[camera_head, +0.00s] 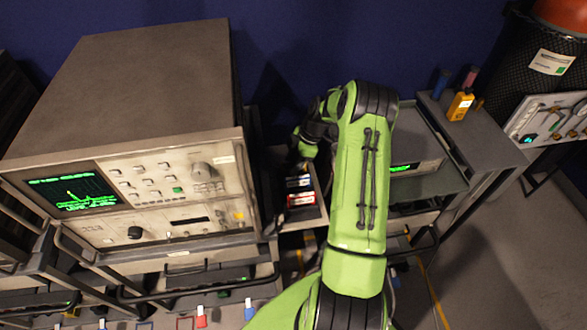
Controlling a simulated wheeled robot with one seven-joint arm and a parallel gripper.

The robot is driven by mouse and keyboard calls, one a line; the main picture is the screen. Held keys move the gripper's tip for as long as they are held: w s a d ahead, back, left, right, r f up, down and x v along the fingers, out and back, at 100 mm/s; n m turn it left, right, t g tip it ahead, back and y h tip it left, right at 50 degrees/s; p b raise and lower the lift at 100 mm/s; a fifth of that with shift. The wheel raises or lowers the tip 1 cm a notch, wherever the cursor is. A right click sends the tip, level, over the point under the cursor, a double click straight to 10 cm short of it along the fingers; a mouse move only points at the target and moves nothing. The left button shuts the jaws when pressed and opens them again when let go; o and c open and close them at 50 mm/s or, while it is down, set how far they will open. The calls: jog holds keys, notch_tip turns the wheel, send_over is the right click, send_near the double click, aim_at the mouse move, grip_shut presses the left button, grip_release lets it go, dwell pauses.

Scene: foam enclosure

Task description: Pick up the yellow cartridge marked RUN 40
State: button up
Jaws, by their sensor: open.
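I cannot make out a yellow cartridge marked RUN 40 in the head view. A small dark tray (312,217) beside the instrument holds a red cartridge (301,200) with a pale label. Behind it lies a dark cartridge with a white label (299,182). Their lettering is too small to read. My green arm reaches over to the right of the tray and bends down at its far end. My gripper (303,166) is small, dark and partly hidden there, just behind and above the labelled cartridges. It is open, and I see nothing held in it.
A large instrument (170,195) with a green screen stands close left of the tray. A grey bench (478,140) at right carries a yellow-orange handheld device (460,106). A red item (201,317) and a blue item (249,309) are low at front. Open floor lies at lower right.

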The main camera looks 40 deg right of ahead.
grip_shut()
dwell(0.3)
